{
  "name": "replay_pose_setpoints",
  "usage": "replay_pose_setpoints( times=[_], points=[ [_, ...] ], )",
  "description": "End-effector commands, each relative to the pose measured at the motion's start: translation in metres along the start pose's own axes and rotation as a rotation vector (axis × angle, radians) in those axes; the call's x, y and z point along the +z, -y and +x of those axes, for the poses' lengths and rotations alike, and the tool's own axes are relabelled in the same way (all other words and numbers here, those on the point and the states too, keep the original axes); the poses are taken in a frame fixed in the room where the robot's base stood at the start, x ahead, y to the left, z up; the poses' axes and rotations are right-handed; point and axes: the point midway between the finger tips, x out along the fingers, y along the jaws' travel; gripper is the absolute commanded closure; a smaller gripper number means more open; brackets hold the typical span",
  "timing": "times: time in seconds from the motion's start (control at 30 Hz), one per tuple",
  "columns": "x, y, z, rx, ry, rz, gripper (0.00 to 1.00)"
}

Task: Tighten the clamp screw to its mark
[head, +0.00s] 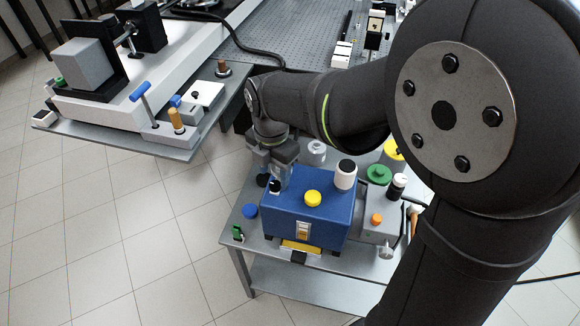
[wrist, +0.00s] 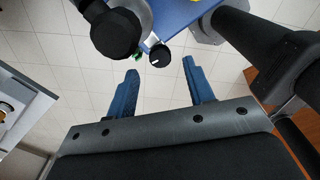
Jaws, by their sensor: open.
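My gripper (head: 279,172) points down at the left end of the blue box (head: 325,212) on the small table. In the wrist view its two blue fingers (wrist: 160,70) are apart, with nothing between them. A small black knob with a white line (wrist: 160,56) shows just beyond the fingertips, beside the blue box; in the head view a black knob (head: 275,187) is right by the fingers. A larger black knob (wrist: 115,34) is up and left in the wrist view. I cannot tell for sure which part is the clamp screw, and I see no contact.
On the box are a yellow knob (head: 313,198) and a white cylinder with a black top (head: 345,175). A grey unit (head: 380,222) stands to its right. The left bench holds a blue T-handle (head: 139,92). Tiled floor (head: 120,230) lies between the tables.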

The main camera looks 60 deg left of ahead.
Motion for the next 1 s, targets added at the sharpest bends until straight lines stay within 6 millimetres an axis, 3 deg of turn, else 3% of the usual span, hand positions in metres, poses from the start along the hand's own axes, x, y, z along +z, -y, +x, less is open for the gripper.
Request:
replay_pose_setpoints(
  times=[0.2,0.57,0.6,0.83,1.0],
  points=[
    [0.000,0.000,0.028,-0.002,-0.001,0.000,0.52],
    [0.000,0.000,0.035,0.000,0.000,0.000,0.52],
    [0.000,0.000,0.035,0.000,0.000,0.000,0.54],
    [0.000,0.000,0.034,0.000,0.000,0.000,0.97],
    [0.000,0.000,0.034,0.000,0.000,0.006,0.96]
  ],
)
